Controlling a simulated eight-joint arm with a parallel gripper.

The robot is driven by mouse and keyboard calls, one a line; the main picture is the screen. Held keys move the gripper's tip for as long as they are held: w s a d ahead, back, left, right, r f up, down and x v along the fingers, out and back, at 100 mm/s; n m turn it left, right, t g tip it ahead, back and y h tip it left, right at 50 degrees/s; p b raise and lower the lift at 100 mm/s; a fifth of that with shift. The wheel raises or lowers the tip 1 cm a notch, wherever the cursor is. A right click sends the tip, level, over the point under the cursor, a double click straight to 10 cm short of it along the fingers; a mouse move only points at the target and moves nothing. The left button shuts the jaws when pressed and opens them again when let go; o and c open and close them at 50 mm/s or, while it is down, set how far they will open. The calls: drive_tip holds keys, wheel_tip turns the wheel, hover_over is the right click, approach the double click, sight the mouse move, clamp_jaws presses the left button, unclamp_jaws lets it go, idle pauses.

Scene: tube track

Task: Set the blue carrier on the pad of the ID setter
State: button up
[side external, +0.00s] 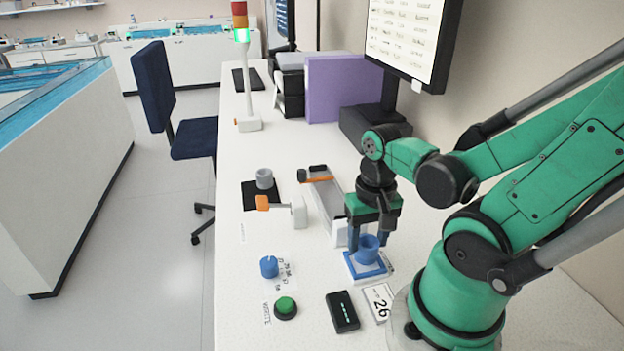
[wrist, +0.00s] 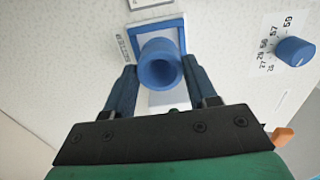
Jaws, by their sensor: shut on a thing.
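The blue carrier (side external: 369,246) is a small, hollow cup, upright over the blue-framed pad (side external: 352,270) of the ID setter. My gripper (side external: 368,241) points down with a finger on each side of the carrier and is shut on it. In the wrist view the carrier (wrist: 160,64) shows its round opening between the two blue fingers, with the pad's blue-edged square (wrist: 154,28) behind it. I cannot tell whether the carrier's base touches the pad.
A grey ring-shaped piece (side external: 264,178) sits on a black square. A track (side external: 326,195) lies behind the pad.

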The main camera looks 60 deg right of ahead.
drive_tip(key=shift+f, duration=0.3)
idle(0.6)
drive_tip(key=shift+f, duration=0.3)
drive_tip(key=shift+s+a+f, duration=0.1)
drive_tip(key=shift+f, duration=0.15)
idle(0.6)
drive_tip(key=o, duration=1.1)
drive_tip(key=shift+c, duration=0.2)
drive_tip(key=shift+r, duration=0.1)
